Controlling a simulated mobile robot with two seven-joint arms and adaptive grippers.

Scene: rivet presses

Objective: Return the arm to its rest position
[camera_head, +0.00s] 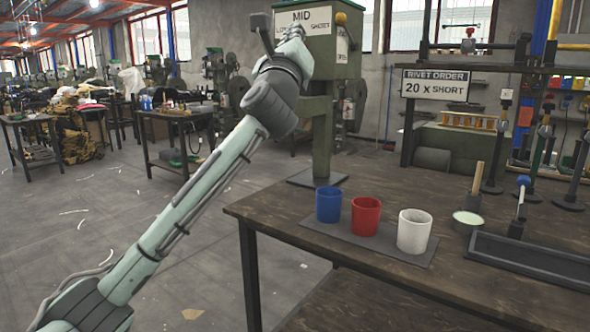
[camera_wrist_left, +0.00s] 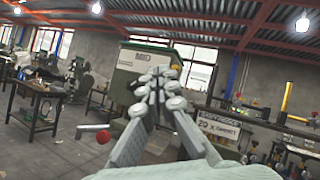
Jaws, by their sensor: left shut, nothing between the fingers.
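My left arm reaches in from the lower left of the head view and extends up and to the right. Its left gripper (camera_head: 293,34) is raised in front of the green MID press box (camera_head: 345,60), above table height; whether it touches the box cannot be told. In the left wrist view the gripper's fingers (camera_wrist_left: 160,82) are closed together and hold nothing. The green box also shows behind them in that view (camera_wrist_left: 128,58). My right gripper is not in view.
A blue cup (camera_head: 329,204), a red cup (camera_head: 366,215) and a white cup (camera_head: 414,231) stand on a dark mat on the wooden table (camera_head: 300,224). A rivet order sign (camera_head: 435,85) stands behind. A red ball knob (camera_wrist_left: 103,137) is left of the fingers. Open floor lies left.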

